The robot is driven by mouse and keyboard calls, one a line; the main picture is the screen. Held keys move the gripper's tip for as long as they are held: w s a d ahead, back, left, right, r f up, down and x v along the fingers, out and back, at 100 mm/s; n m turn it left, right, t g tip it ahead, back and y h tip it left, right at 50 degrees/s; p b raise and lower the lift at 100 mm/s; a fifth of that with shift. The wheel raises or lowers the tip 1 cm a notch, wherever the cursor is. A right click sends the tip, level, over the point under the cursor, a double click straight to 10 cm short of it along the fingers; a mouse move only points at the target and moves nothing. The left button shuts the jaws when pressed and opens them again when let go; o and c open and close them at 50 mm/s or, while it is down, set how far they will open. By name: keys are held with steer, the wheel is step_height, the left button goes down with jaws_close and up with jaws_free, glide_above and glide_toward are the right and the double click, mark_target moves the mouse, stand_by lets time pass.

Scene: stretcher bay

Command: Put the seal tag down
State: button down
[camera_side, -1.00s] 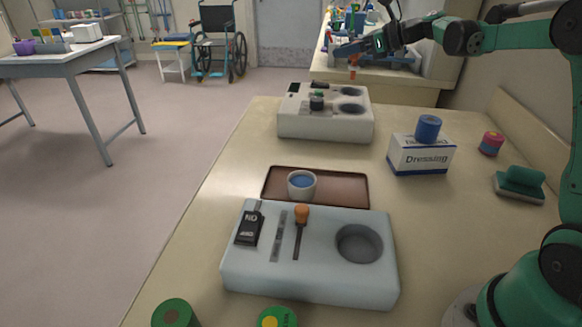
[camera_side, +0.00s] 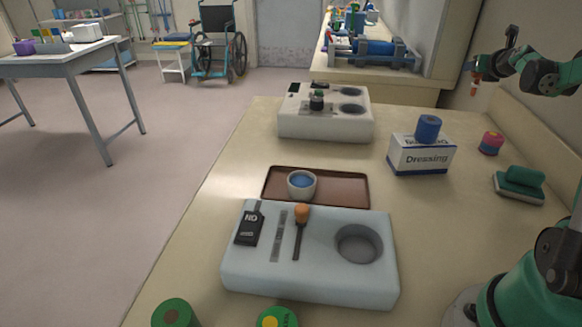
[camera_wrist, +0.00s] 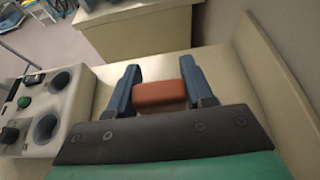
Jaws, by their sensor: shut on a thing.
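My gripper (camera_side: 474,68) is high at the right in the side view, above the far right part of the bench. It is shut on a small orange-brown piece, the seal tag (camera_side: 476,77), which hangs below the fingers, clear of the bench. In the wrist view the seal tag (camera_wrist: 160,92) is a rounded block between the two blue fingers (camera_wrist: 160,80). Its underside is hidden there.
The bench (camera_side: 445,235) holds a white far block (camera_side: 290,127), a brown tray (camera_side: 345,188) with a cup, and a pale blue near block (camera_side: 310,285). A Dressing box (camera_side: 420,160), a pink-banded roll (camera_side: 491,143) and a green pad (camera_side: 520,182) stand at right. Bench behind the box is clear.

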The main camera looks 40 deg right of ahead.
step_height(320, 180, down, 15)
stand_by(0.4)
steer(key=shift+f, duration=0.15)
steer(key=shift+c, duration=1.7)
jaws_free()
steer(key=shift+a+r, duration=0.1)
steer(key=shift+r, duration=0.15)
steer(key=v, duration=1.2)
steer(key=shift+f, duration=0.15)
